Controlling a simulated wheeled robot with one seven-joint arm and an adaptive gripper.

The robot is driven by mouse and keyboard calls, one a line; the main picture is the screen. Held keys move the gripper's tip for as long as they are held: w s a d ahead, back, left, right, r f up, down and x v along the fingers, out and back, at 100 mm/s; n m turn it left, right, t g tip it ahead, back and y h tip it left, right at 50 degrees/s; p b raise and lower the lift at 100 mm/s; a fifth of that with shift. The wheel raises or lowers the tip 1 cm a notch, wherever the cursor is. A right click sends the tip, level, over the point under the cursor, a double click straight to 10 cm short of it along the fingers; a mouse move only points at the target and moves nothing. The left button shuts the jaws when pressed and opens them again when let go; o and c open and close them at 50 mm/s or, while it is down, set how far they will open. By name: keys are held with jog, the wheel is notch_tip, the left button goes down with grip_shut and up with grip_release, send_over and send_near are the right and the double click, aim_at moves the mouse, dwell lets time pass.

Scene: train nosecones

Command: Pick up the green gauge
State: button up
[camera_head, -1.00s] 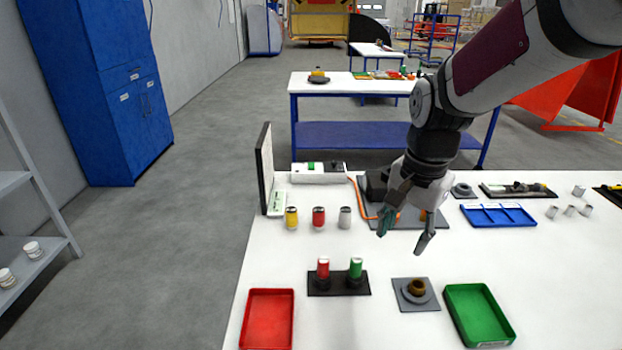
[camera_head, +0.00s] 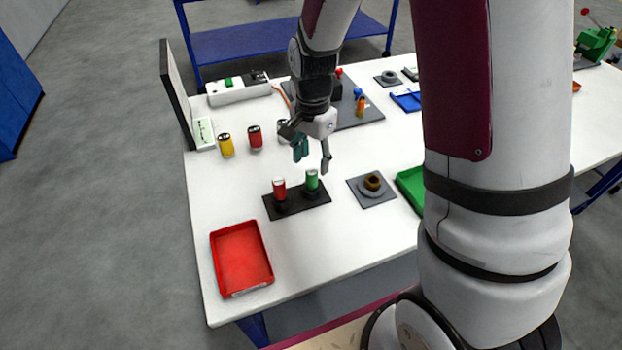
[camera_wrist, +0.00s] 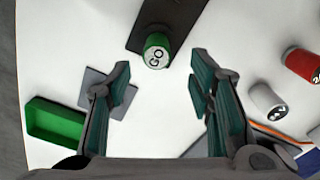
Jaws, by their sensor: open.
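The green gauge (camera_head: 312,182) is a small upright cylinder with a white top, standing in a black holder (camera_head: 309,199) beside a red gauge (camera_head: 279,190). My gripper (camera_head: 313,165) is open and empty, just above the green gauge in the head view. In the wrist view the green gauge (camera_wrist: 156,50) shows its pale "GO" top, ahead of and between the open fingers (camera_wrist: 160,80), and not touching them. The red gauge is not visible in the wrist view.
A red tray (camera_head: 241,258) lies at the front left. A grey plate with a brown ring (camera_head: 373,183) and a green tray (camera_head: 411,188) are to the right, the tray partly hidden by my arm. Yellow (camera_head: 227,145) and red (camera_head: 255,138) cylinders stand behind.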

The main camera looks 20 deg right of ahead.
aim_at(312, 172)
jog(key=f, duration=0.4)
jog(key=shift+s+a+f+p, duration=0.2)
jog(key=shift+s+f+p, duration=0.1)
jog(key=shift+s+p, duration=0.1)
jog(key=shift+w+f, duration=0.1)
jog(key=shift+f, duration=0.35)
grip_shut()
